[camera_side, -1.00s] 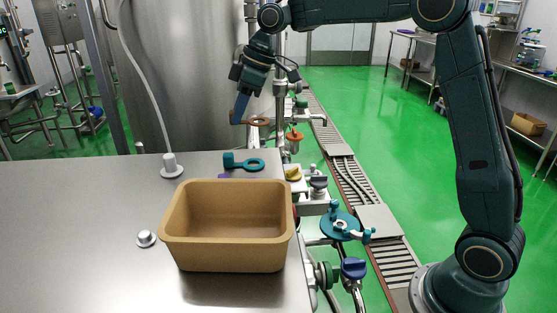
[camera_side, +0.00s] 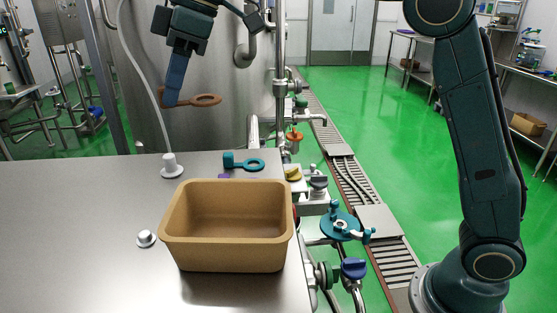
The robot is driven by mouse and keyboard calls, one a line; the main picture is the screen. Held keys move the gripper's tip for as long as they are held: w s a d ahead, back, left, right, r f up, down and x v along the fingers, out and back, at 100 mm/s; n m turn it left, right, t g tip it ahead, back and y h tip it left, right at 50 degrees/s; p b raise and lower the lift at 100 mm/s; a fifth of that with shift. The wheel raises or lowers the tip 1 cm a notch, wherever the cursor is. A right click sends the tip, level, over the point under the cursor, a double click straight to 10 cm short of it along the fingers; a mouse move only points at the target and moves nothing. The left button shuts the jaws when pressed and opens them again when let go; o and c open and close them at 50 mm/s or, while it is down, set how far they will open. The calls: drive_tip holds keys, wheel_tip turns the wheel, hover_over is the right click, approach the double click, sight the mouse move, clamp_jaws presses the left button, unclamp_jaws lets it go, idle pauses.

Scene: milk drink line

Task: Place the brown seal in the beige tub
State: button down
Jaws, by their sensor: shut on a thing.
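The brown seal (camera_side: 206,100) is a flat ring with a tab at its left end. My gripper (camera_side: 172,100) is shut on the tab end, and the ring sticks out to the right. The gripper holds the seal in the air, well above the steel table and apart from the tub. The beige tub (camera_side: 226,256) is an open rectangular box near the table's right edge. Its visible inside is empty. In the picture the seal is above the tub's left part; its exact distance from the camera is hard to tell.
A teal ring-shaped seal (camera_side: 248,164) lies behind the tub. A white fitting with a hose (camera_side: 171,166) and a small metal knob (camera_side: 146,238) stand to the left. Pipes and valves, with a blue knob (camera_side: 353,268), line the right edge. The table's left side is clear.

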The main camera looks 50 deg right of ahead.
drive_tip(key=s+a+f+n+g, duration=0.2)
drive_tip(key=s+a+f+n, duration=0.1)
drive_tip(key=s+a+n, duration=0.25)
drive_tip(key=n+g, duration=0.2)
drive_tip(key=n, duration=0.5)
hover_over(229, 234)
drive_tip(key=s+a, duration=0.2)
drive_tip(key=a, duration=0.1)
wheel_tip(229, 234, down, 6)
drive_tip(key=shift+s+d+f+n+g, duration=0.25)
drive_tip(key=shift+f+n, duration=0.15)
drive_tip(key=shift+n, duration=0.05)
drive_tip(key=shift+s+d+f+n+g, duration=0.2)
drive_tip(key=shift+f+n+g, duration=0.05)
drive_tip(key=shift+f+n, duration=0.15)
drive_tip(key=shift+f, duration=2.2)
drive_tip(key=shift+f, duration=0.1)
drive_tip(key=shift+f, duration=1.7)
